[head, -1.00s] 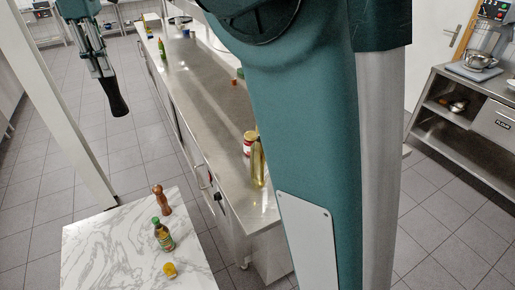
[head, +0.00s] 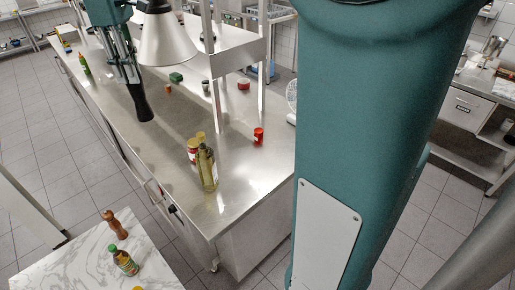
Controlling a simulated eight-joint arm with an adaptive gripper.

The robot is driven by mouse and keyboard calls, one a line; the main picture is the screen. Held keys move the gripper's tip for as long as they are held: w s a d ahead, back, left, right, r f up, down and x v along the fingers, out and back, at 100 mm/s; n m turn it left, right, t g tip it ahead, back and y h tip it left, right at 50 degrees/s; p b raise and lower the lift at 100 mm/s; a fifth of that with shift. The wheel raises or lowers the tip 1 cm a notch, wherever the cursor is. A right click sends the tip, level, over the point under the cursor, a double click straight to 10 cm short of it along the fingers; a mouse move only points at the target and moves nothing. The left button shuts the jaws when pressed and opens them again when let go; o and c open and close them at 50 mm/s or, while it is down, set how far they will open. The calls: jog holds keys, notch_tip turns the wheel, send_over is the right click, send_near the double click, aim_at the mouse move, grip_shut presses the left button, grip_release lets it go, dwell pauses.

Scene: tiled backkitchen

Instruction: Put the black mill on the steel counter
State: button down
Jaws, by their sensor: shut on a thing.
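The black mill (head: 141,103) hangs below my gripper (head: 135,82), which is shut on its upper part. In the head view the mill shows over the steel counter (head: 165,125), near its left long edge. I cannot tell whether its lower end touches the counter top or is above it. The mill is dark and close to upright, tilted slightly.
A bottle of oil (head: 207,168), a red-and-white can (head: 193,150) and a red container (head: 258,135) stand on the counter's near part. A lamp (head: 166,40) hangs close beside my gripper. A marble table (head: 90,262) holds a brown mill (head: 115,224) and a green-capped bottle (head: 124,260).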

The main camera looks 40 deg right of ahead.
jog(key=s+d+f+m+p, duration=0.2)
jog(key=s+d+m+p, duration=0.3)
jog(key=s+d, duration=1.35)
notch_tip(320, 180, down, 26)
jog(key=m, duration=0.1)
jog(key=shift+w+d+f+b, duration=0.2)
jog(key=shift+d+f+b, duration=0.1)
jog(key=shift+b, duration=0.1)
jog(key=shift+f, duration=2.95)
jog(key=shift+f, duration=2.15)
